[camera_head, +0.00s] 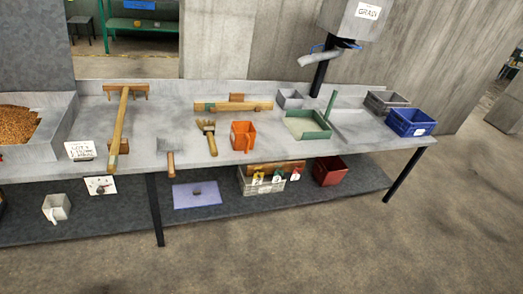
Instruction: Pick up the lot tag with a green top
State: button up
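Several small white lot tags with coloured tops hang along the front of a wooden rail (290,167) on the lower shelf, right of centre. The left one (258,178) has a yellow top. The middle tag (277,176) seems to have a green top, though it is small and hard to make out. The right tag (294,175) looks red-topped.
A purple mat (195,196) lies to the left. The grey worktop (345,146) overhangs the shelf, on black legs. The floor in front is clear.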

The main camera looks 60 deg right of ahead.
aim_at(276, 178)
jog(key=z, duration=0.05)
jog(key=i, duration=2.8)
jog(key=z, duration=3.4)
jog(key=i, duration=1.05)
jog(key=u, duration=0.05)
